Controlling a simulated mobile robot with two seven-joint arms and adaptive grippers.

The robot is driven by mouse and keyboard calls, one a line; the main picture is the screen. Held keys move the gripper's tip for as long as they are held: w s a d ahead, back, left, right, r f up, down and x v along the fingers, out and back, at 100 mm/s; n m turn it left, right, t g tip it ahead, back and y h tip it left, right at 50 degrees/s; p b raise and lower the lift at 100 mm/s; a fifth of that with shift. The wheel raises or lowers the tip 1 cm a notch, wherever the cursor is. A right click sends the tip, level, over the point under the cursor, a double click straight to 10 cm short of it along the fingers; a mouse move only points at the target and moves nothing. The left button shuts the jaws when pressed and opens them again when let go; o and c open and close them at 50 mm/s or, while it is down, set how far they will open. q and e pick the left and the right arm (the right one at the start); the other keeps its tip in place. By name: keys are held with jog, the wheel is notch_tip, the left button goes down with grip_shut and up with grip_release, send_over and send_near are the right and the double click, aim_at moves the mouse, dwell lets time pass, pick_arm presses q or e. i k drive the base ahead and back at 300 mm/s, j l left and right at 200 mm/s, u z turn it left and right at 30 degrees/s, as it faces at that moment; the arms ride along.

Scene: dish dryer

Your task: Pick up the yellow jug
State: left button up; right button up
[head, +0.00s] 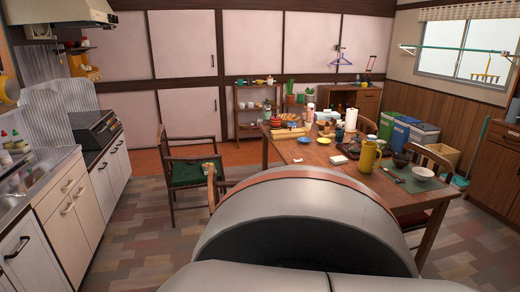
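A yellow jug (369,155) stands upright on the right part of the wooden dining table (312,152) in the head view. It has a handle on its right side, near a dark bowl. Neither of my grippers shows in the head view. A large grey and white part of my own body fills the bottom middle and hides the near floor and part of the table's near side.
Bowls, including a white bowl (422,174), and a green placemat (405,181) lie near the jug. Bottles and food crowd the table's far end. A green-seated chair (190,172) stands left of the table. Open floor (125,235) lies beside the kitchen counter.

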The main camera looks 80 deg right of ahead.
aim_at(369, 150)
jog(key=z, duration=3.45)
jog(key=i+l, duration=1.35)
jog(key=i, duration=0.3)
